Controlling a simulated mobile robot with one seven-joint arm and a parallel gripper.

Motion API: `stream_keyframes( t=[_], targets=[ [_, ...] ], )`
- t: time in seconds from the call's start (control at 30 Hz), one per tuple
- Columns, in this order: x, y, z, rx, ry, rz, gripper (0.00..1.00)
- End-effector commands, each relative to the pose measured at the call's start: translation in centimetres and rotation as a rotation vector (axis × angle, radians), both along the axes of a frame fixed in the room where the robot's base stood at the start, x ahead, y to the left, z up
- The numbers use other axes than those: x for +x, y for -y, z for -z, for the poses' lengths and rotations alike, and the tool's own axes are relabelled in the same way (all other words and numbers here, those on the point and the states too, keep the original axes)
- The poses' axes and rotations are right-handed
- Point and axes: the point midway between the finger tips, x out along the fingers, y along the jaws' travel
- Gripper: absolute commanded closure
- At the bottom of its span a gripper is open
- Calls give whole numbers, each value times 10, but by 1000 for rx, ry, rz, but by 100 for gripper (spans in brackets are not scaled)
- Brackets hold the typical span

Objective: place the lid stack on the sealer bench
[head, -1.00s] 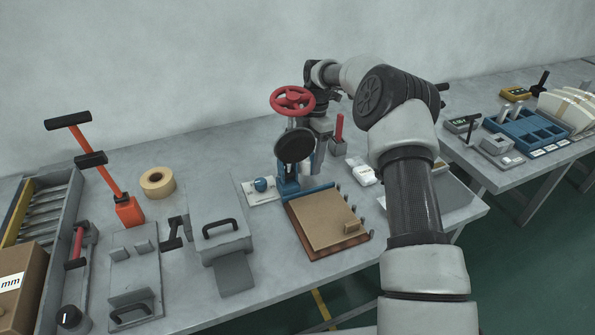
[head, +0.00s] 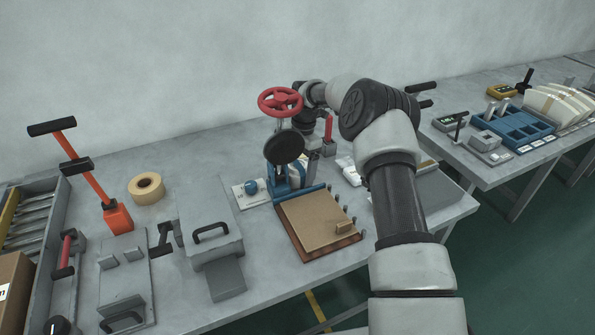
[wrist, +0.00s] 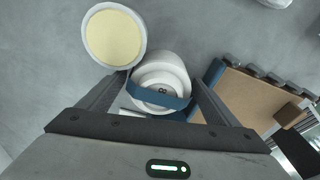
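In the wrist view, my gripper (wrist: 160,84) has one finger on each side of a white round stack (wrist: 160,72) with a blue band (wrist: 160,97). I take this to be the lid stack. The band reaches from finger to finger, and the gripper looks shut on it. I cannot tell whether the stack touches the bench. In the head view, my gripper (head: 309,165) points down behind the blue press (head: 284,183) with its red handwheel (head: 281,101) and black disc (head: 284,148). The stack is mostly hidden there. The grey bench (head: 350,255) lies under it all.
A brown board (head: 312,220) with pegs lies in front of the press. A cream disc with a white rim (wrist: 113,36) is close by the left finger. Tape (head: 146,187), a grey box (head: 208,225) and an orange-handled tool (head: 117,217) stand left. A second table (head: 500,175) stands right.

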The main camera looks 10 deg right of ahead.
Motion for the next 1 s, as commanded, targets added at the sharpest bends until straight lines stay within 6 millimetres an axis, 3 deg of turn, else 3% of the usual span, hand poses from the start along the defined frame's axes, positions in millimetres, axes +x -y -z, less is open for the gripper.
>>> stream_keyframes(
  t=[0.27,0.7,1.0],
  targets=[
    [1,0,-8,0,1,0,16],
    [6,10,-95,0,4,0,16],
    [7,12,-125,-3,-3,29,12]
  ],
)
